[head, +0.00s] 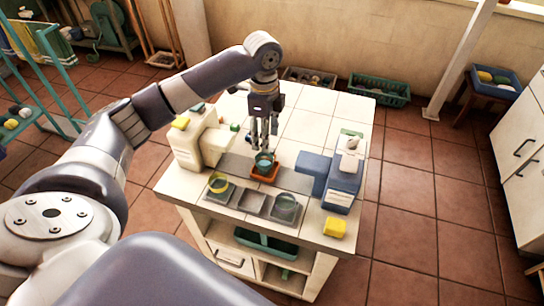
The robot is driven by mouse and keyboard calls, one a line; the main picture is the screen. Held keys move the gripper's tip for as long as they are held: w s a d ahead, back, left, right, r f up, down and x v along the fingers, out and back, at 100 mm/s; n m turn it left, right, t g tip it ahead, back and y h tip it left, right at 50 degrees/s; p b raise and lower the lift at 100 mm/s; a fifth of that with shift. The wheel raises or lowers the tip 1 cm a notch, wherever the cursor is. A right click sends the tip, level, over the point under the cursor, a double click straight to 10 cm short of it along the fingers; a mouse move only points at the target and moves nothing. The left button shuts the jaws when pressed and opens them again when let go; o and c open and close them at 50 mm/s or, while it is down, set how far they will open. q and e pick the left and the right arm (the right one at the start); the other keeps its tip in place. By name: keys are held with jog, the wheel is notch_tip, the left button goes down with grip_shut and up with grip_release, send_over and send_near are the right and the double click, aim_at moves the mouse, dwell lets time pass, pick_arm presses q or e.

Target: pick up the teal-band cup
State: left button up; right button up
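A small cup with a teal band (264,161) stands in a square orange tray (266,177) near the middle of the tiled counter. My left gripper (263,147) points down just above this cup. Its fingers look spread apart, with nothing visible between them. The fingertips are close to the cup's rim, and I cannot tell whether they touch it. My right gripper is not in view.
A cream block-shaped unit (190,147) stands left of the cup, and a blue-and-white unit (342,185) stands right. A yellow block (334,228) lies at the front right corner. The tiled counter top (310,128) behind is largely clear.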

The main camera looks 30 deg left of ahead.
pick_arm(q)
send_near(264, 160)
jog(key=s+d+f, duration=0.1)
jog(key=s+f, duration=0.1)
jog(key=shift+w+d+f, duration=0.1)
jog(key=shift+f, duration=0.1)
notch_tip(264, 160, down, 5)
jog(key=shift+p, duration=0.85)
jog(key=shift+w, duration=0.1)
jog(key=c, duration=0.7)
jog(key=shift+c, duration=0.3)
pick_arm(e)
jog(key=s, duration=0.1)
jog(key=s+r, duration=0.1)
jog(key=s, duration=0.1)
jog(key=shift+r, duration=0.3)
